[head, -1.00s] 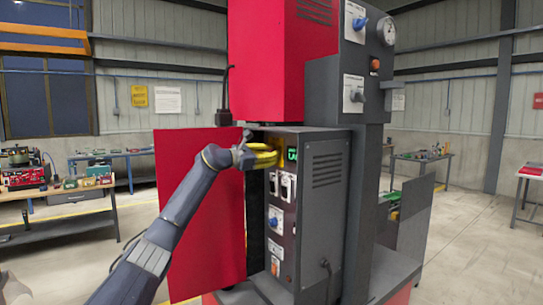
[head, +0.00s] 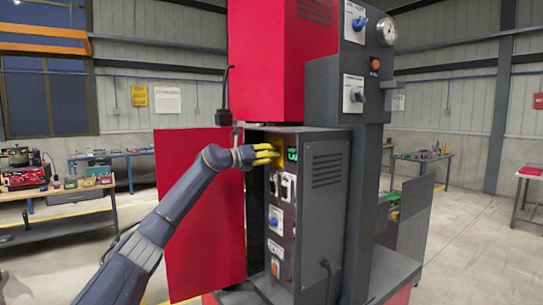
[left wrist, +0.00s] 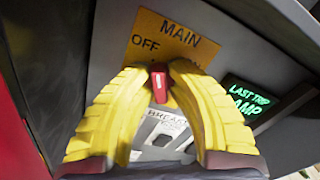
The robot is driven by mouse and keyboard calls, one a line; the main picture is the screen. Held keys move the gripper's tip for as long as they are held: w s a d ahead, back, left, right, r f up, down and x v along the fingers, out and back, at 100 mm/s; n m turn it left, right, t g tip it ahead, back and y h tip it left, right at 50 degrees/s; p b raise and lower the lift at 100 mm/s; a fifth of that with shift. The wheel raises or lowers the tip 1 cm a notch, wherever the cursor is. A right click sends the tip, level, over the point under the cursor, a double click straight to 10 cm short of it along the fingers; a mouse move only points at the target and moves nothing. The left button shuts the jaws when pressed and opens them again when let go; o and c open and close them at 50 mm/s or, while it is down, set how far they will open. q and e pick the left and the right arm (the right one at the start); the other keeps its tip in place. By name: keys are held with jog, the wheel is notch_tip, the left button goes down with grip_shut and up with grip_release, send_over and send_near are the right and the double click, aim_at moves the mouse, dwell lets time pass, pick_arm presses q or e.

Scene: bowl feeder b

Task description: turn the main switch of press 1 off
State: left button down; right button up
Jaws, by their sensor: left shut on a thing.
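The main switch (left wrist: 159,82) shows in the left wrist view as a small red handle on a yellow plate (left wrist: 172,38) marked MAIN and OFF. My left gripper (left wrist: 158,70) has its yellow fingertips closed in on both sides of the red handle. In the head view the left gripper (head: 279,154) is at the upper front of the grey control box (head: 327,190) of the press, and its fingers hide most of the plate. The second word on the plate is hidden behind a finger. My right gripper is in neither view.
A green-lettered display (left wrist: 250,97) is right of the switch. Breakers (head: 287,187), a blue knob (head: 275,221) and an orange button (head: 275,266) sit lower on the panel. The open red door (head: 200,235) stands at the left beside my arm.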

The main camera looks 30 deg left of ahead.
pick_arm(q)
jog(key=shift+a+r+n, duration=0.1)
jog(key=shift+r+n, duration=0.1)
jog(key=shift+n, duration=0.45)
jog(key=shift+r+n, duration=0.15)
jog(key=shift+n, duration=0.9)
jog(key=c, duration=1.6)
grip_release()
jog(key=shift+o, duration=0.7)
jog(key=shift+f, duration=0.15)
jog(key=v, duration=1.2)
